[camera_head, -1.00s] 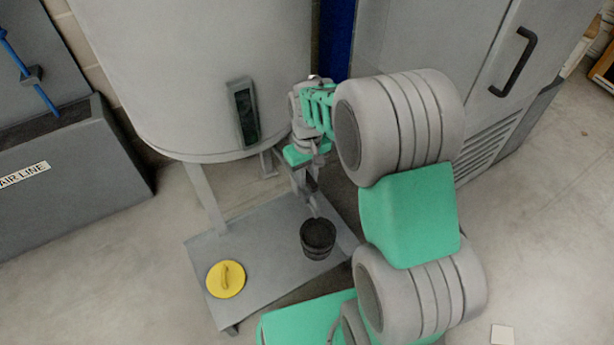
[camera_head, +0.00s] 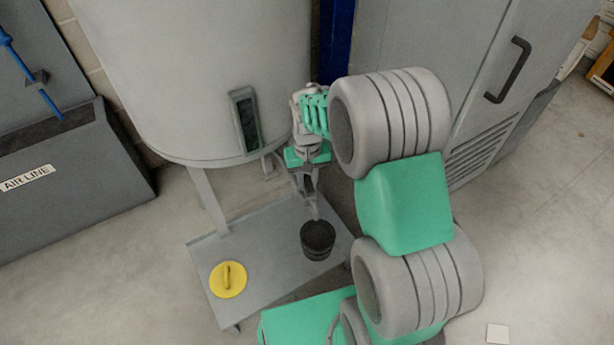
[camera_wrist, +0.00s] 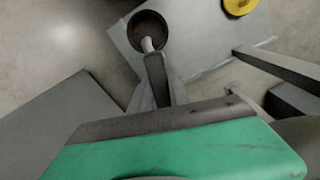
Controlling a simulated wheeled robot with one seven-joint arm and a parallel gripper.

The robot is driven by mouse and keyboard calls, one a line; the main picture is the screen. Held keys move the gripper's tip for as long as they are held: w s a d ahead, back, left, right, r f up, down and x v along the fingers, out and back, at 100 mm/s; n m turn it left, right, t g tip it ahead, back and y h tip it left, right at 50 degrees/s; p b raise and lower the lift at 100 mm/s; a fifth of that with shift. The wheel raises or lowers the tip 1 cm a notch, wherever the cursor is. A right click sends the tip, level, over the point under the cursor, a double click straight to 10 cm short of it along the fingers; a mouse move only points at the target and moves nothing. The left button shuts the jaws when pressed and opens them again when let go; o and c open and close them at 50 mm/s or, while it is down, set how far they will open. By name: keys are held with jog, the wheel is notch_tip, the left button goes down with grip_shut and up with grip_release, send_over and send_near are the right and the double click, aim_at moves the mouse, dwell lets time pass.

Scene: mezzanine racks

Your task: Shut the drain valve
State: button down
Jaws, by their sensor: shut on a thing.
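The drain valve's pale spout (camera_head: 315,211) sits below the large grey tank (camera_head: 200,70), over a black bucket (camera_head: 318,242). My gripper (camera_head: 309,188) is at the valve, just above the spout, and is shut on the valve's handle. The handle itself is mostly hidden by the jaws. In the wrist view, my gripper (camera_wrist: 156,68) points down toward the spout (camera_wrist: 148,45), whose end lies over the mouth of the bucket (camera_wrist: 134,29). I cannot tell whether liquid is flowing.
The bucket and a yellow round lid (camera_head: 228,280) stand on a low grey platform (camera_head: 262,262). A tank leg (camera_head: 208,200) stands left of the gripper. A grey cabinet (camera_head: 450,60) is at the right and an air line box (camera_head: 60,190) at the left.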

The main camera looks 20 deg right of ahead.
jog(key=m+p, duration=0.2)
jog(key=m, duration=0.1)
jog(key=shift+r+m, duration=0.2)
jog(key=shift+m, duration=0.1)
jog(key=m+p, duration=0.2)
jog(key=m, duration=0.1)
jog(key=shift+m, duration=0.3)
jog(key=m+p, duration=0.2)
jog(key=m, duration=0.2)
jog(key=shift+f, duration=0.1)
jog(key=shift+m+p, duration=0.5)
jog(key=shift+m, duration=1)
jog(key=shift+f, duration=0.1)
jog(key=c, duration=1.2)
grip_release()
jog(key=shift+c, duration=0.2)
